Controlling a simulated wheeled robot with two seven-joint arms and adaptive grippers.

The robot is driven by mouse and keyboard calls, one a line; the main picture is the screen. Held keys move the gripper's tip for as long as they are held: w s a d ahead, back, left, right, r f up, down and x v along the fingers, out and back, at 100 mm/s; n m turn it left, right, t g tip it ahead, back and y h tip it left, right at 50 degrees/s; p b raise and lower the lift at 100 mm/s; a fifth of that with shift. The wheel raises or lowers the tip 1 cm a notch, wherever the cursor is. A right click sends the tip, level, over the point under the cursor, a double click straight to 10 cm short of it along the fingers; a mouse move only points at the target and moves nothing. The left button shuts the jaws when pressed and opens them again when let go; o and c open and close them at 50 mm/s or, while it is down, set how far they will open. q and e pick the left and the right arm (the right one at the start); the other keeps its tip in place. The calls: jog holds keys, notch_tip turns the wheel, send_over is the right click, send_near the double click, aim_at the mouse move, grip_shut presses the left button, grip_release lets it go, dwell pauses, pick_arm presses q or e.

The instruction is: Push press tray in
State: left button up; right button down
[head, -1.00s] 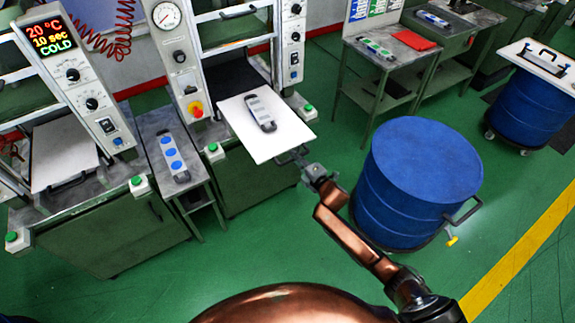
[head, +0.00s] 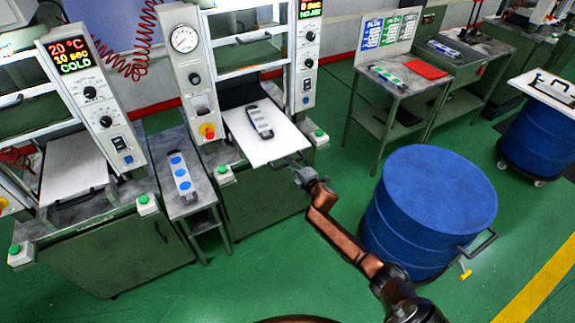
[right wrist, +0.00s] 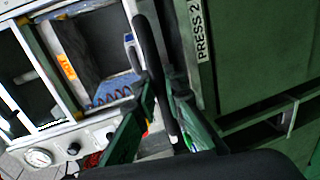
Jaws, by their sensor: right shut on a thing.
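The press tray (head: 247,141) is a white plate partly inside the middle press (head: 249,82), with its front part sticking out. A grey mould (head: 260,122) with dark ends lies on it. My right gripper (head: 301,170) is at the tray's front edge, shut on its black handle. In the right wrist view, the fingers of this gripper (right wrist: 161,98) close around the dark handle bar (right wrist: 149,48). My left gripper is not in view.
Another press with a white tray (head: 72,166) stands at left. A blue drum (head: 430,205) stands close right of my right arm. Green buttons (head: 225,173) flank the tray.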

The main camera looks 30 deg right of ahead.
jog(key=c, duration=2)
grip_release()
jog(key=shift+o, duration=0.2)
jog(key=v, duration=1.2)
